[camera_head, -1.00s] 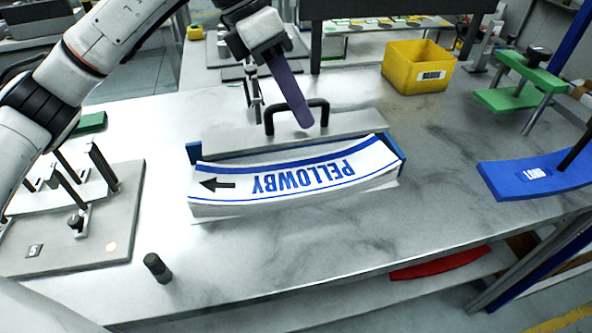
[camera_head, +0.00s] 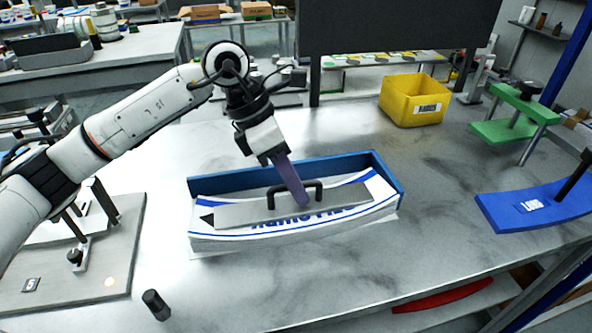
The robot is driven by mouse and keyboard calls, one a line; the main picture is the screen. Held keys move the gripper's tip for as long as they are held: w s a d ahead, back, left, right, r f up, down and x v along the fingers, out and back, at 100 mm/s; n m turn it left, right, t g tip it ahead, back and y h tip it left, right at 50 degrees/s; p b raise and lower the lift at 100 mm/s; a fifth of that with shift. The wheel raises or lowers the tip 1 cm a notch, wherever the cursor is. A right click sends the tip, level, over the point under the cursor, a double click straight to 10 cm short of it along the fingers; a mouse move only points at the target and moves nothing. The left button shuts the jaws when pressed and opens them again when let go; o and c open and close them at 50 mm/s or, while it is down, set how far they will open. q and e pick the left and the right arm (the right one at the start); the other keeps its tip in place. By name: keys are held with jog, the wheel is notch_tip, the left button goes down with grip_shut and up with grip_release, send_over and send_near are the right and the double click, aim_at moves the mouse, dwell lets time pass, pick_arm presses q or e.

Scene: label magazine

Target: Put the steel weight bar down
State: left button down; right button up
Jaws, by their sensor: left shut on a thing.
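The steel weight bar (camera_head: 240,213) is a flat grey plate with a black arched handle (camera_head: 318,188). It lies lengthwise over the stack of white labels (camera_head: 260,234) in the blue magazine (camera_head: 230,183), covering most of the printed word. It looks level with the stack top, but I cannot tell whether it fully rests on it. My left gripper (camera_head: 303,200), with purple fingers, comes down from above and is shut on the handle. My right gripper is not in view.
A yellow bin (camera_head: 413,102) and a green stand (camera_head: 508,128) are at the back right. A blue curved plate (camera_head: 535,205) lies at the right edge. A grey fixture board (camera_head: 110,275) is at left, with a small black cylinder (camera_head: 156,304) at the front.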

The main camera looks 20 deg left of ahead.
pick_arm(q)
jog(key=shift+w+d+r, duration=0.1)
jog(key=c, duration=2.2)
grip_release()
jog(key=shift+f, duration=0.25)
jog(key=o, duration=0.4)
jog(key=v, duration=1.2)
jog(key=shift+r+b, duration=0.2)
jog(key=shift+b, duration=0.2)
